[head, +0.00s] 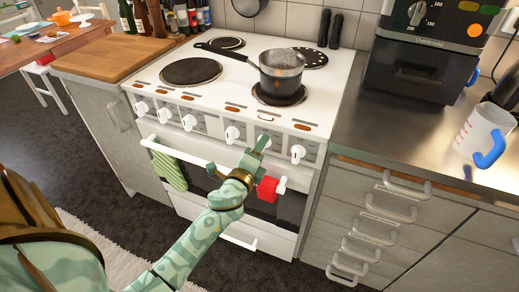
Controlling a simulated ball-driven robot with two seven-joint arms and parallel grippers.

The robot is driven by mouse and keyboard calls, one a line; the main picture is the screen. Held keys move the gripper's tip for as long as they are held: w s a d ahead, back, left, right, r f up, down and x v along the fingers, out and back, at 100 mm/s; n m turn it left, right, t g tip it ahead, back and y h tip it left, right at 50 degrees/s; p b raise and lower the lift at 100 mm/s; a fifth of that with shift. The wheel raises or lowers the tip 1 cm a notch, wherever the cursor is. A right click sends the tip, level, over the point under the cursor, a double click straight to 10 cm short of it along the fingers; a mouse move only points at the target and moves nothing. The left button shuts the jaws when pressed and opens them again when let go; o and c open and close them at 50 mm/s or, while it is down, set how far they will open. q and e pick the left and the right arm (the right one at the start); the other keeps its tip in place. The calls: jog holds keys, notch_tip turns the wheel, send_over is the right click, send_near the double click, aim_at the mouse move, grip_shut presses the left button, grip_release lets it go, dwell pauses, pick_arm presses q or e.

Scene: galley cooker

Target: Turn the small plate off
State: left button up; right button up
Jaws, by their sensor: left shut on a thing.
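The white cooker (147,85) has several hotplates. A saucepan (281,72) with a dark handle stands on the front right plate (278,97). The other plates, front left (191,72), back left (227,43) and back right (308,58), are bare. White knobs line the front panel, including one (232,134) left of my gripper and one (298,153) at the right end. My left gripper (262,146) is at the panel between these two, shut on a knob that its fingers mostly hide. The knob's setting cannot be read. My right gripper is out of view.
The oven handle (190,158) runs below the knobs, with a green striped towel (170,171) and a red item (267,189) on it. A steel counter (365,145) with a black appliance (420,65) and a measuring jug (482,135) is at right.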

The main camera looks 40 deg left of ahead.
pick_arm(q)
jog(key=shift+n, duration=1.6)
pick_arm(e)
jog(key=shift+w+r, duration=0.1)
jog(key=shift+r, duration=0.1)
pick_arm(q)
jog(key=o, duration=1)
